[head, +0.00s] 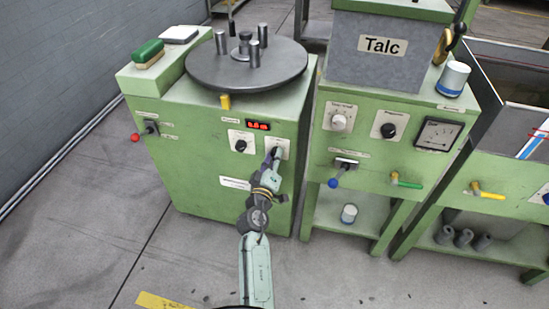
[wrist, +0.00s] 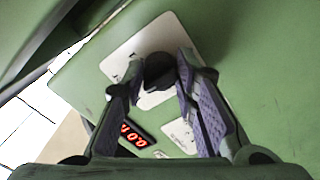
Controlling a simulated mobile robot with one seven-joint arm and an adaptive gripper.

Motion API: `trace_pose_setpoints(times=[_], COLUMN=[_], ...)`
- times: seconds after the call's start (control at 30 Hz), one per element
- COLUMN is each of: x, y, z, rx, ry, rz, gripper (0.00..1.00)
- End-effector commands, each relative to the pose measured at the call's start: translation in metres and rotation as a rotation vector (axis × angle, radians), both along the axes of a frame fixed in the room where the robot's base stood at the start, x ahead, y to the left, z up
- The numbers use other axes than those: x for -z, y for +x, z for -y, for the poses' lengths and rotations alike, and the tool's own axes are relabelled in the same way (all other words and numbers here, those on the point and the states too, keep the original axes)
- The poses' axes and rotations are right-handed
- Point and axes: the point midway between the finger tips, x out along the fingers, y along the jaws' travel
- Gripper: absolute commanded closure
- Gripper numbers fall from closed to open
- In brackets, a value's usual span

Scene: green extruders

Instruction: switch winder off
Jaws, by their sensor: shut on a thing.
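The winder (head: 190,130) is the green cabinet on the left in the head view, with a round dark grey turntable (head: 240,72) on top. My gripper (head: 273,158) is at the right white plate on its front panel. In the wrist view my gripper's fingers (wrist: 160,85) are closed around a black rotary knob (wrist: 158,72) on a white plate (wrist: 130,65). The fingers hide most of this knob in the head view. A red lit display (head: 258,126) sits above the knobs; in the wrist view the display (wrist: 133,135) seems to read 0.0.
A second black knob (head: 241,146) is left of my gripper, and a red-tipped lever (head: 149,129) is at the cabinet's left. The neighbouring green machine (head: 375,175) with a blue-tipped lever (head: 341,173) stands close on the right. Floor (head: 110,230) at the front left is clear.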

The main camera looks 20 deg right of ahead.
Motion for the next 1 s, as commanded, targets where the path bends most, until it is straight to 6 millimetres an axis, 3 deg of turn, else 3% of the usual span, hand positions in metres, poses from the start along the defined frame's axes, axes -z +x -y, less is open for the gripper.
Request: trace_pose_setpoints(times=[0.8,0.83,1.0], x=[0.0006,0.0007,0.0005], y=[0.0004,0.0004,0.0002], z=[-0.0013,-0.0013,-0.0009], rx=[-0.003,-0.003,-0.002], ry=[-0.098,-0.098,-0.097], rz=[-0.067,-0.067,-0.067], gripper=[1.0,0.71,0.6])
